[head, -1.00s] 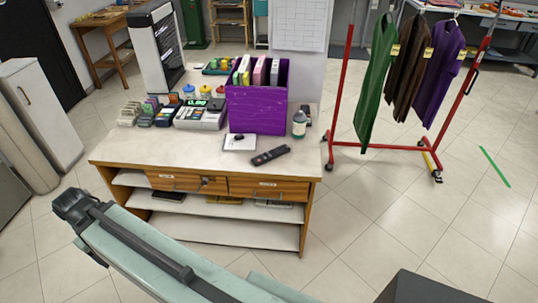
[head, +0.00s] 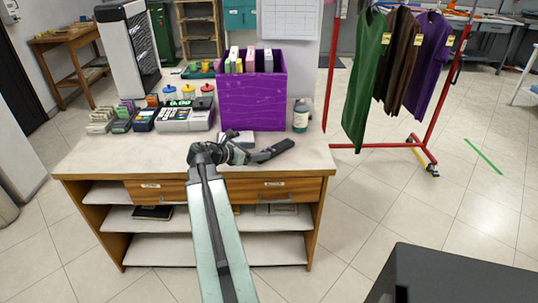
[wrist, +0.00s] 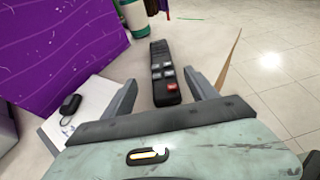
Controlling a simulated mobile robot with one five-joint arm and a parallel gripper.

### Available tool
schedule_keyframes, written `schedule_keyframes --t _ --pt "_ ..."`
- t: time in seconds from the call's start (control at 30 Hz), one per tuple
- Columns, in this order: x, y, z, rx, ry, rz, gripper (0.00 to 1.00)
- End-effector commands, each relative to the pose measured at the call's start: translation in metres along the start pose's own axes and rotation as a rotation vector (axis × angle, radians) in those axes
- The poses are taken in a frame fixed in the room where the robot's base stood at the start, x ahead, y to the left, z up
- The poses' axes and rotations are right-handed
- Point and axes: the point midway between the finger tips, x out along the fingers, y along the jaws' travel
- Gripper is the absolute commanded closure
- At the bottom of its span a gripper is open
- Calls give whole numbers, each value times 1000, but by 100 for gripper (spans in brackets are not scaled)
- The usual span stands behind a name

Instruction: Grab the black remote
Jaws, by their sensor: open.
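The black remote (head: 274,150) lies on the counter top near its right front part. In the wrist view my gripper (wrist: 162,88) is open, with one finger on each side of the remote's line. Nothing is held between the fingers. I cannot tell how far above the counter they are.
A purple file box (head: 253,100) stands behind the remote, with a bottle (head: 300,117) to its right. A white pad (wrist: 75,118) with a small black object (wrist: 70,103) lies to the left. A cash register (head: 187,115) stands farther left. The counter's right edge is close by.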

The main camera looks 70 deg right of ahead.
Motion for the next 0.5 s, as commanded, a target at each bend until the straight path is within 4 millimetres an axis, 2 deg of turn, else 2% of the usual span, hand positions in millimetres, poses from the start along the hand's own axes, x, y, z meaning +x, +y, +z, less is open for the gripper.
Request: schedule_keyframes --t 0.13,0.37,0.5 --pt "17 3 -3 0 1 4 33" --pt "26 2 -3 0 2 9 33" --pt "50 -3 -2 -1 1 9 33"
